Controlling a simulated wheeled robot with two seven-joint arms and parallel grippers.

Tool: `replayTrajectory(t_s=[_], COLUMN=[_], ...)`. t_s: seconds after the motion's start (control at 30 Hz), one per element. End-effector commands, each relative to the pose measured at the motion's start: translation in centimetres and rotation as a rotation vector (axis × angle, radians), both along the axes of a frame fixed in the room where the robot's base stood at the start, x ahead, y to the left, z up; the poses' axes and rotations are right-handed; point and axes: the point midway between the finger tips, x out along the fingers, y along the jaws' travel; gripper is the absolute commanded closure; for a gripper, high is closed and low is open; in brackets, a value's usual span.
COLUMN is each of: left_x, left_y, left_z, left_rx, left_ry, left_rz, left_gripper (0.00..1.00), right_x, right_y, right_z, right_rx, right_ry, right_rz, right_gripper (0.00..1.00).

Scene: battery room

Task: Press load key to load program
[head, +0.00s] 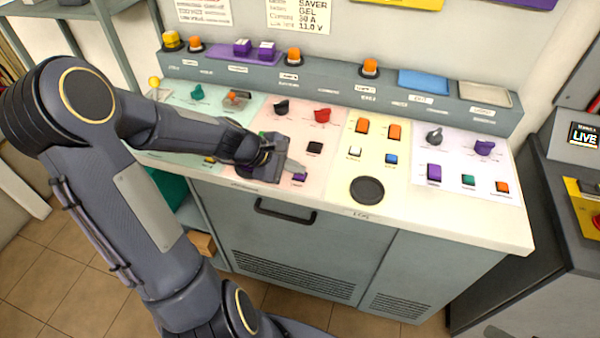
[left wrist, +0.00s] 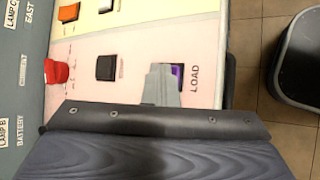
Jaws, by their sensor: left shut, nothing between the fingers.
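The load key is a small purple key (head: 299,177) on the pink section of the console, near its front edge. In the left wrist view the purple key (left wrist: 178,77) sits beside the printed word LOAD, partly hidden by my fingers. My left gripper (head: 297,168) is shut and empty, its fingertips at the key. In the left wrist view the shut fingers (left wrist: 161,85) overlap the key's near side. I cannot tell whether they touch it or whether it is pressed down. My right gripper is not in view.
A black key (head: 314,148) and a red knob (head: 322,115) are behind the load key on the same section. The yellow section (head: 375,170) to the right has orange, white and blue keys. A raised ledge (head: 340,85) with lamps runs along the back.

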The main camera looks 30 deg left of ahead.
Motion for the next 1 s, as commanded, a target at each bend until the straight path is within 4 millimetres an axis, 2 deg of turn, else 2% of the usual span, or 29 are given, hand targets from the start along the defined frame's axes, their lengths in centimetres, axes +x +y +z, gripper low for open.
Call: replayTrajectory(t_s=[0.23, 0.67, 1.0], left_x=[0.0, 0.0, 0.0], left_y=[0.0, 0.0, 0.0], left_z=[1.5, 1.8, 5.0], left_rx=[0.000, 0.000, 0.001], left_ry=[0.000, 0.000, -0.001], left_rz=[0.000, 0.000, 0.000], left_gripper=[1.00, 1.00, 1.00], right_x=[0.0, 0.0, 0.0], right_y=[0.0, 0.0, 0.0], right_z=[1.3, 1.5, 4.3], right_rx=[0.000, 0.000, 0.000], right_ry=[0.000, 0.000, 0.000], right_rz=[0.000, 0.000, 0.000], right_gripper=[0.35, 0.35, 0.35])
